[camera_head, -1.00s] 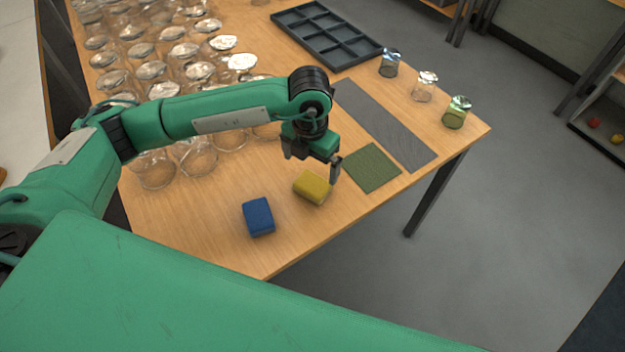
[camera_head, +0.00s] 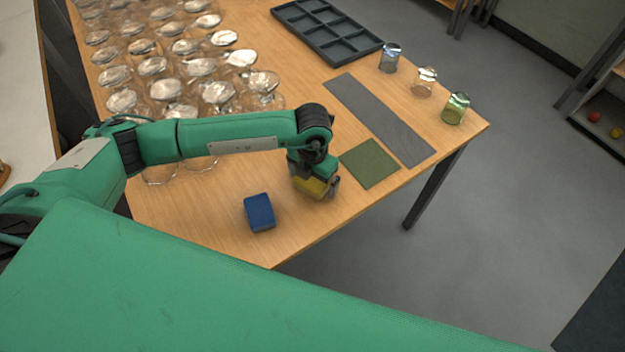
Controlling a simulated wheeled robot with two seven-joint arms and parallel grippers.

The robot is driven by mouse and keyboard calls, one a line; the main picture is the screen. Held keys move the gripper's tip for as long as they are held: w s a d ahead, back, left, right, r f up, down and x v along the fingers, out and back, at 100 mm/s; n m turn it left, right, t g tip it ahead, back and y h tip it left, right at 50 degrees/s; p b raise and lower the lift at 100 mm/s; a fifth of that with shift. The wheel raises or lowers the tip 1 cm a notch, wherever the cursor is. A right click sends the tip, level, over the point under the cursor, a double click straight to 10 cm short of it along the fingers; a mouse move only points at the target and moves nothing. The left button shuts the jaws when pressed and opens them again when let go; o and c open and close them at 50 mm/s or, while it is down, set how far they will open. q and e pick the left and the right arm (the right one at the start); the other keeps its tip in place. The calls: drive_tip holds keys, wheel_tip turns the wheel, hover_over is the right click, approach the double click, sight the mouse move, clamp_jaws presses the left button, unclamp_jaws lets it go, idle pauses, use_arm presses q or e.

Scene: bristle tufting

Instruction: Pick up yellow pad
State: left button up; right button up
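The yellow pad (camera_head: 312,188) is on the wooden table near its front edge, partly covered by my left gripper. My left gripper (camera_head: 315,187) has come down over it, with a finger beside the pad's right end. The other finger is hard to make out, so I cannot tell whether the fingers press on the pad. My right gripper is not in view.
A blue pad (camera_head: 259,212) lies to the left of the yellow one. A green mat (camera_head: 370,163) and a grey strip (camera_head: 380,118) lie to the right. Many glass jars (camera_head: 170,90) crowd the back left. A dark compartment tray (camera_head: 327,35) and three small jars (camera_head: 424,82) stand farther back.

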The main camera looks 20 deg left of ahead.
use_arm(q)
drive_tip(key=c, duration=0.9)
drive_tip(key=shift+r, duration=0.45)
wheel_tip(320, 180, up, 10)
drive_tip(key=f+b, duration=0.1)
drive_tip(key=b, duration=0.1)
wheel_tip(320, 180, up, 10)
hover_over(313, 178)
drive_tip(key=shift+b, duration=0.3)
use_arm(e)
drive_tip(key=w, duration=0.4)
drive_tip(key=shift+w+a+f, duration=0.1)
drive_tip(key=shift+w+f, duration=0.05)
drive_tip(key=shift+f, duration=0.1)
use_arm(q)
drive_tip(key=shift+o, duration=0.6)
drive_tip(key=shift+s, duration=0.1)
drive_tip(key=shift+c, duration=0.3)
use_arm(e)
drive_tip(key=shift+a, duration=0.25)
